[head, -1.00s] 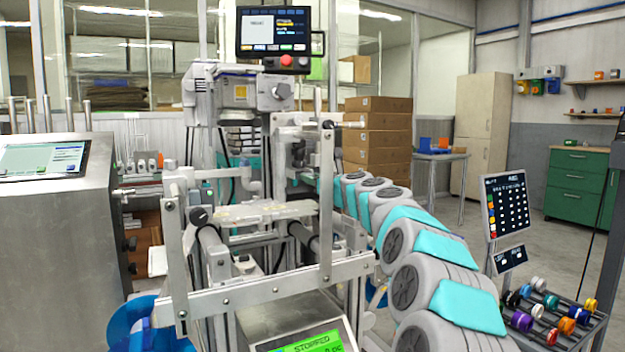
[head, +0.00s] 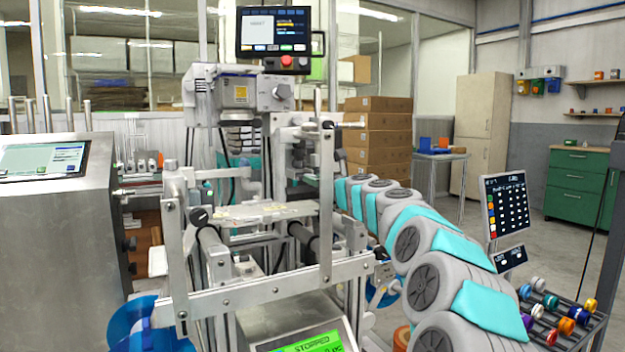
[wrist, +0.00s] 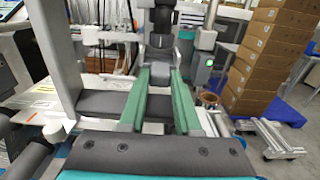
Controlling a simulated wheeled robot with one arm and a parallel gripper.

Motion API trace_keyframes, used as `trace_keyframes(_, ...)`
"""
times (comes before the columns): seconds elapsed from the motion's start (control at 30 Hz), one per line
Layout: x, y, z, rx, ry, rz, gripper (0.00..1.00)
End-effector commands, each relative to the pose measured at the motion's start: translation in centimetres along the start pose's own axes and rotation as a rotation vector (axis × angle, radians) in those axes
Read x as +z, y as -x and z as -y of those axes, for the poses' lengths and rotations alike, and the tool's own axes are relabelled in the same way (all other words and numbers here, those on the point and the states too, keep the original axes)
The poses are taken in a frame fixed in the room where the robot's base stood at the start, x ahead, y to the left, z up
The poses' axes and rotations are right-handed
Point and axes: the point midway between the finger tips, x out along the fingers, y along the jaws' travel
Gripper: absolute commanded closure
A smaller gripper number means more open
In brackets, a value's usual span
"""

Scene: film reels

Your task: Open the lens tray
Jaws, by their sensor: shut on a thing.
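My gripper (wrist: 160,75) reaches forward in the wrist view with two long green fingers. The far ends of the fingers are closed about a dark grey part (wrist: 159,45) of the machine. I cannot tell for sure whether this part belongs to the lens tray, and no clear tray outline shows. In the head view my grey and teal arm curves from the lower right up to the right side of the film machine (head: 250,293). My gripper is hidden there behind the machine's metal frame.
A grey crossbar (wrist: 108,103) lies below the fingers in the wrist view, close to them. Stacked cardboard boxes (head: 378,135) stand behind the machine. A small screen (head: 505,205) and a rack of coloured reels (head: 560,315) stand right of my arm. Open floor lies at the far right.

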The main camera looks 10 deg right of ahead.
Motion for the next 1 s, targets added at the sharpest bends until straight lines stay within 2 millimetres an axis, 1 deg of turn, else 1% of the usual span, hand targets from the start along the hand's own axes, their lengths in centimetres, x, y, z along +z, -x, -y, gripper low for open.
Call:
trace_keyframes(0.1,0.4,1.6,0.2,-0.004,-0.005,0.005,1.00)
trace_keyframes(0.4,0.3,4.8,0.1,-0.001,-0.003,0.004,1.00)
trace_keyframes(0.57,0.0,5.4,-0.1,0.001,-0.001,0.001,1.00)
trace_keyframes(0.87,-0.1,5.4,-0.1,0.001,-0.001,0.001,1.00)
trace_keyframes(0.9,-0.1,5.4,-0.1,0.001,-0.001,0.001,0.65)
trace_keyframes(1.0,-0.1,5.4,-0.1,0.001,-0.001,0.000,0.54)
